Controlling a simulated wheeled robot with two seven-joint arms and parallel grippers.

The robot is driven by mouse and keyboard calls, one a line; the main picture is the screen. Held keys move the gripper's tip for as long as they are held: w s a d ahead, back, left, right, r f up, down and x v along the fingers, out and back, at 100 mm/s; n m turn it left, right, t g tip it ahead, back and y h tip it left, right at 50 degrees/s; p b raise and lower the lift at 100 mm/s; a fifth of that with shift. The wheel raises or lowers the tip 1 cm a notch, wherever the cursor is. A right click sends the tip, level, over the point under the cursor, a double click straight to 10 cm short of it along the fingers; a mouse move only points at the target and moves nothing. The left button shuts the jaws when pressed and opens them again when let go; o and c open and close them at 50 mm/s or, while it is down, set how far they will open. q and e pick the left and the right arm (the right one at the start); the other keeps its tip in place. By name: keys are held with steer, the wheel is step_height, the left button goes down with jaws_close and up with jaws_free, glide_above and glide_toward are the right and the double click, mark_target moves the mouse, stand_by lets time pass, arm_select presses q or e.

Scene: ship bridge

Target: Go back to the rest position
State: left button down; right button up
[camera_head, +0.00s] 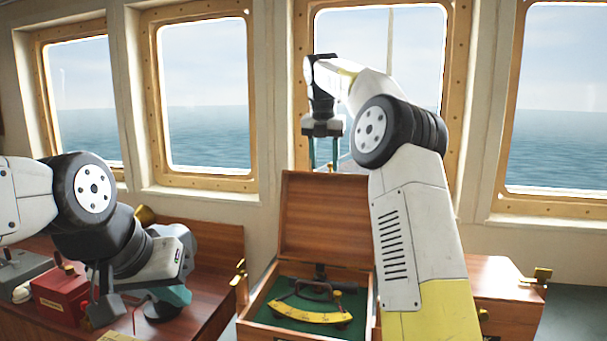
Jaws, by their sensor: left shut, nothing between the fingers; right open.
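My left gripper (168,302) is at the lower left, low over the wooden console, with its teal fingers together and nothing visible between them. My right gripper (324,152) is raised in front of the middle window, pointing down, with its two teal fingers apart and empty. A sextant with a yellow arc (310,312) lies in the box on green lining. My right arm hides part of the box's right side.
A red box (60,295) and a grey device (22,268) stand on the wooden console (215,265) at the left. A wooden cabinet (507,290) with brass fittings is at the right. Framed windows line the wall behind.

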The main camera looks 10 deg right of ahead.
steer(key=s+m+t+y, duration=0.1)
steer(key=s+m+t, duration=0.1)
steer(key=s+m, duration=1.5)
steer(key=s+f+m+y, duration=0.1)
steer(key=s+f+m, duration=0.5)
steer(key=s, duration=0.4)
steer(key=s+a+f+m+t+y, duration=0.1)
steer(key=s+f+m, duration=0.6)
steer(key=s, duration=0.3)
steer(key=shift+a+m, duration=0.25)
steer(key=shift+m, duration=0.15)
